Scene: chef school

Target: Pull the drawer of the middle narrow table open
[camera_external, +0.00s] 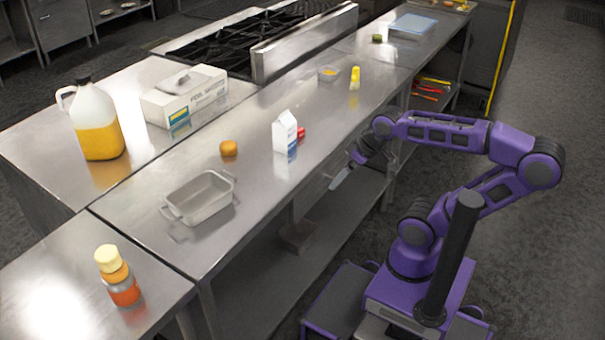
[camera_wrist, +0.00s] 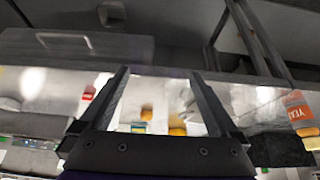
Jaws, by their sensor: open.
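The middle narrow table (camera_external: 255,175) is a long steel counter; its front edge faces my arm. In the wrist view its steel edge (camera_wrist: 255,95) crosses the picture. A grey panel with a thin bar handle (camera_wrist: 65,37) lies at the upper left there and looks like the drawer front. In the external view I cannot make out the drawer clearly. My gripper (camera_external: 340,180) is at the table's front side, just off the edge and below the top. In the wrist view my gripper (camera_wrist: 158,72) has its fingers wide apart with nothing held, to the right of the handle.
On the tabletop stand a milk carton (camera_external: 285,131), a steel pan (camera_external: 200,196), an orange-brown bun (camera_external: 228,148) and a yellow-topped bottle (camera_external: 354,77). An orange bottle (camera_external: 119,280) stands on the near table. A low shelf (camera_external: 345,205) runs under the table. The floor at right is clear.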

